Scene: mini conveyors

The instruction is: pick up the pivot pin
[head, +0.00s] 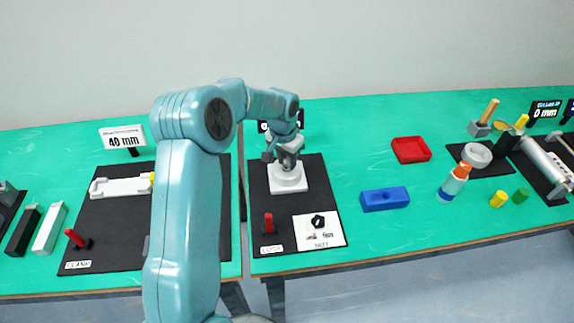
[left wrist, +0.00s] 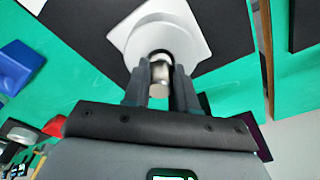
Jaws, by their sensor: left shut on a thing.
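The pivot pin (left wrist: 159,78) looks like a short silvery cylinder between the fingers of my left gripper (left wrist: 160,92) in the left wrist view. My left gripper is shut on it. Beyond the fingertips is a white block with a round collar (left wrist: 184,20). In the head view my left gripper (head: 287,160) points down at the top of this white block (head: 287,183), on a black mat (head: 258,190). The fingers hide the pin there, and I cannot tell whether it is still in the collar. My right gripper is not in view.
A red post (head: 268,224) and a white card (head: 320,231) are on the same mat. A blue block (head: 385,198), a red tray (head: 411,150) and a bottle (head: 454,182) stand to the right. Green table is free between the mat and tray.

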